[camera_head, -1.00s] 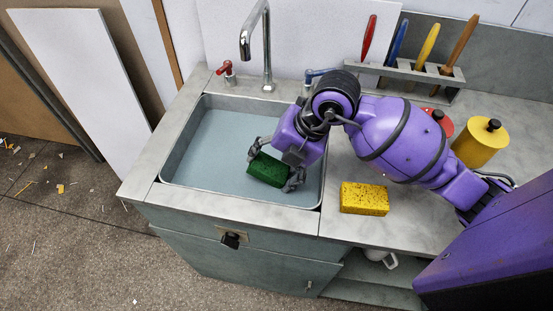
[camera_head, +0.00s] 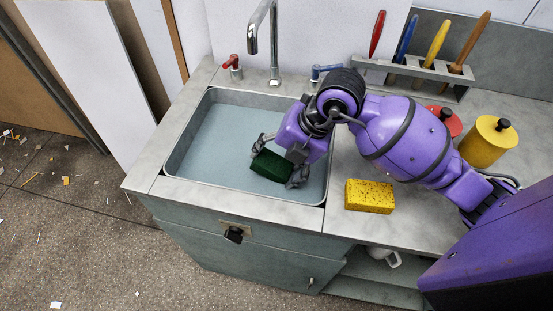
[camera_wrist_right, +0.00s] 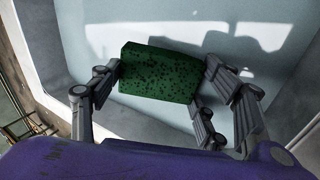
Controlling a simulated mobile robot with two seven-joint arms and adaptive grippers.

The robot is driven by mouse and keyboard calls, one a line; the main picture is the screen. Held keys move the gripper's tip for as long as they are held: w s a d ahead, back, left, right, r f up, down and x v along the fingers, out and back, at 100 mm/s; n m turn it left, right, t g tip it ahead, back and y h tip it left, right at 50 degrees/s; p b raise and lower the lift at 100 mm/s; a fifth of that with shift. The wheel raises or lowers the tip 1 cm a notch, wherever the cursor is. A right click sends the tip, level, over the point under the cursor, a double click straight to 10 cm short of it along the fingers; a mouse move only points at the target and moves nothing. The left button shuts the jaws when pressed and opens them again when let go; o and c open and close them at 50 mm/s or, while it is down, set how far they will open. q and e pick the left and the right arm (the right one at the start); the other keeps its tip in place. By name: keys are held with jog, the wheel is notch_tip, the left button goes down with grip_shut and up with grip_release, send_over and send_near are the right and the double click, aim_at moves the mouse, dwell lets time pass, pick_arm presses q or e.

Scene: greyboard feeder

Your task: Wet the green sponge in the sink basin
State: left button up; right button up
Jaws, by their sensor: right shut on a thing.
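The green sponge (camera_head: 271,165) is held over the front right part of the sink basin (camera_head: 205,186). It also shows in the right wrist view (camera_wrist_right: 160,76), between the fingers. My right gripper (camera_head: 277,163) is shut on the sponge, with fingers at its two ends. The basin holds a flat grey-blue surface that looks like water. I cannot tell whether the sponge touches it. My left gripper is not in view.
A tap (camera_head: 273,40) with a red handle (camera_head: 231,62) and a blue handle (camera_head: 325,70) stands behind the basin. A yellow sponge (camera_head: 369,196) lies on the counter to the right. A yellow canister (camera_head: 485,142) and a rack of tools (camera_head: 412,72) stand farther right.

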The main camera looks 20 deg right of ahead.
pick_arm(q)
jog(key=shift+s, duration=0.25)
pick_arm(e)
jog(key=shift+r+p, duration=1.1)
jog(key=shift+r, duration=0.35)
jog(key=shift+r+p, duration=0.85)
jog(key=shift+r, duration=0.35)
jog(key=shift+r+p, duration=0.8)
jog(key=shift+r, duration=0.35)
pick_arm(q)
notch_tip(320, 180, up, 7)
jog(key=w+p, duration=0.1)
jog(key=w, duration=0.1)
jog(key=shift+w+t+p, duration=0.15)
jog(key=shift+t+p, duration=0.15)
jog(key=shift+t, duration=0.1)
pick_arm(e)
notch_tip(320, 180, up, 2)
jog(key=shift+r, duration=0.2)
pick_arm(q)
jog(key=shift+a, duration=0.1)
pick_arm(e)
jog(key=shift+f, duration=0.1)
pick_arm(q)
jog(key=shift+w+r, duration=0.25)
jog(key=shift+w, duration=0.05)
